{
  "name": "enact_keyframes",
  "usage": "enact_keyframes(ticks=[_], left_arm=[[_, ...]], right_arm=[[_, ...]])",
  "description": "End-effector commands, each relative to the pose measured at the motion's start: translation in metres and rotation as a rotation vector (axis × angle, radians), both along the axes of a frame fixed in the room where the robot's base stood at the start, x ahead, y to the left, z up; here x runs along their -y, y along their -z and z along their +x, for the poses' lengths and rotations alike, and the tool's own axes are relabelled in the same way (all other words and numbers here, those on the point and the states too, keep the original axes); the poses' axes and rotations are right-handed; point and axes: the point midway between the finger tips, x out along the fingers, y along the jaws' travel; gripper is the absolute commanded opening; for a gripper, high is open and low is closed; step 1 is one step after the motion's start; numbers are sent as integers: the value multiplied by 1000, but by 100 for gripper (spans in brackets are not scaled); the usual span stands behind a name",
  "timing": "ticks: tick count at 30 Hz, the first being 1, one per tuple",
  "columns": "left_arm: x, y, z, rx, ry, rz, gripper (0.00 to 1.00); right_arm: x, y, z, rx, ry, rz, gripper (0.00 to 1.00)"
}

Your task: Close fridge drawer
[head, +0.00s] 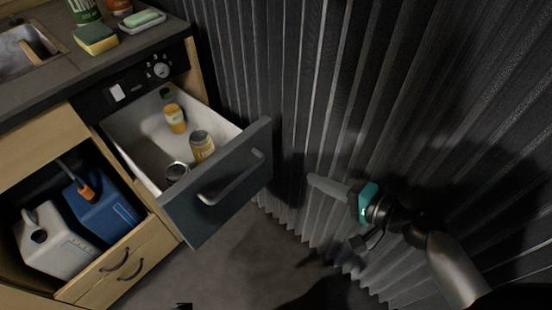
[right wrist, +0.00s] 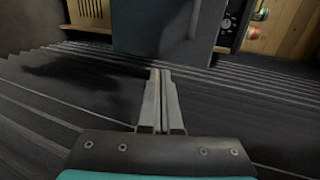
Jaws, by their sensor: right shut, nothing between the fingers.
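The fridge drawer (head: 222,187) is pulled out from the counter in the head view, with a dark grey front and a bar handle (head: 232,180). Its white inside holds several cans and containers, such as a yellow can (head: 201,146). My right gripper (head: 312,181) is shut and empty, to the right of the drawer front and apart from it, near the dark curtain. In the right wrist view the shut fingers (right wrist: 161,75) point toward the drawer front (right wrist: 160,30). My left gripper is not in view.
A pleated dark curtain (head: 310,80) hangs along the right side. Below the counter, a blue canister (head: 105,212) and a white canister (head: 55,245) stand in an open compartment. A sponge (head: 95,38) and a soap dish (head: 142,21) lie on top. Floor (head: 235,265) shows before the drawer.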

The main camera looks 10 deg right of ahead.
Motion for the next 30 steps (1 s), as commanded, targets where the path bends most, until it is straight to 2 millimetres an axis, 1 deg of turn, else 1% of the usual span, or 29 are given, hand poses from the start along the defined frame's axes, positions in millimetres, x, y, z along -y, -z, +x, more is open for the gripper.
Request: enact_keyframes(ticks=[5, 7, 10, 15, 18, 24, 30], left_arm=[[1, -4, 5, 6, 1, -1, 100], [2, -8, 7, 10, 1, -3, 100], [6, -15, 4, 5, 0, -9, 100], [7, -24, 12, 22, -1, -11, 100], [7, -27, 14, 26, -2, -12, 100], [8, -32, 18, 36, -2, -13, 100], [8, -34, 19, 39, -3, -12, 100]], right_arm=[[-16, 8, 23, 3, 1, 2, 0], [-23, 11, 32, 4, 0, 2, 0], [-33, 17, 46, 3, 0, 2, 0], [-50, 27, 68, 2, -1, 1, 0], [-59, 26, 80, 3, -1, 1, 0], [-69, 26, 96, 1, -1, -2, 0], [-73, 27, 99, -1, -1, -2, 0]])
